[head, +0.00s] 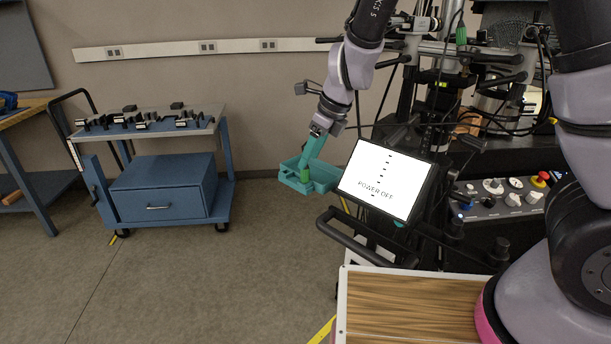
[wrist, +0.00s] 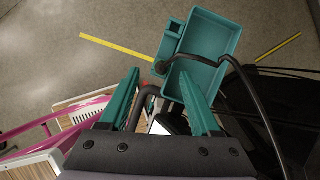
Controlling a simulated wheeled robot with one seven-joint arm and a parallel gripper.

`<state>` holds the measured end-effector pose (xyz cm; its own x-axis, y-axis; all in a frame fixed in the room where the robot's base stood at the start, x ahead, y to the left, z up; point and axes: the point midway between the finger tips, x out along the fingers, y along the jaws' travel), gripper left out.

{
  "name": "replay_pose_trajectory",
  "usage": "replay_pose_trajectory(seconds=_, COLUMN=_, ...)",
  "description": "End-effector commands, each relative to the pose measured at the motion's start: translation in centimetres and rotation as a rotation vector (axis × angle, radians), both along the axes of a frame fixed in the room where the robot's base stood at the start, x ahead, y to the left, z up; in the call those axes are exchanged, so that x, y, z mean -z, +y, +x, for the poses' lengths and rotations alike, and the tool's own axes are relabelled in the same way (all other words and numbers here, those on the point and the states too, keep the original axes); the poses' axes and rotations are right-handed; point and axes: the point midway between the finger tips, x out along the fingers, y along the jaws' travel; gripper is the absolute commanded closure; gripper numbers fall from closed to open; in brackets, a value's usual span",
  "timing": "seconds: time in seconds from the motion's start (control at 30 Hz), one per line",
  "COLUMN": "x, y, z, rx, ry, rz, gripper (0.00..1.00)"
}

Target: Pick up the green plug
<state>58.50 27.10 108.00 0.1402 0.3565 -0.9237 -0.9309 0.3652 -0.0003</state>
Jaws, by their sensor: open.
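The tray (wrist: 216,42) has one large compartment and a smaller one. Whether a finger touches the plug cannot be told.
A screen reading "POWER OFF" (head: 385,182) stands right of the tray. A black bar (head: 355,238) is below it. A dark cable (wrist: 250,90) crosses the tray's edge. A blue cart (head: 160,185) with several dark parts stands left. Open floor (head: 230,265) lies between.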

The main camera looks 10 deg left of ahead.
Motion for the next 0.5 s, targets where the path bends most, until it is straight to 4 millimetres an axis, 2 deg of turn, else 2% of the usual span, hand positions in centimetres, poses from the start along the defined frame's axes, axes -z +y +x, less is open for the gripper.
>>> replay_pose_trajectory(seconds=0.3, x=4.1, y=1.4, z=0.9, rx=0.001, ry=0.002, rz=-0.001, gripper=0.36)
replay_pose_trajectory(seconds=0.5, x=4.6, y=1.7, z=1.0, rx=0.000, ry=0.000, rz=0.000, gripper=0.36)
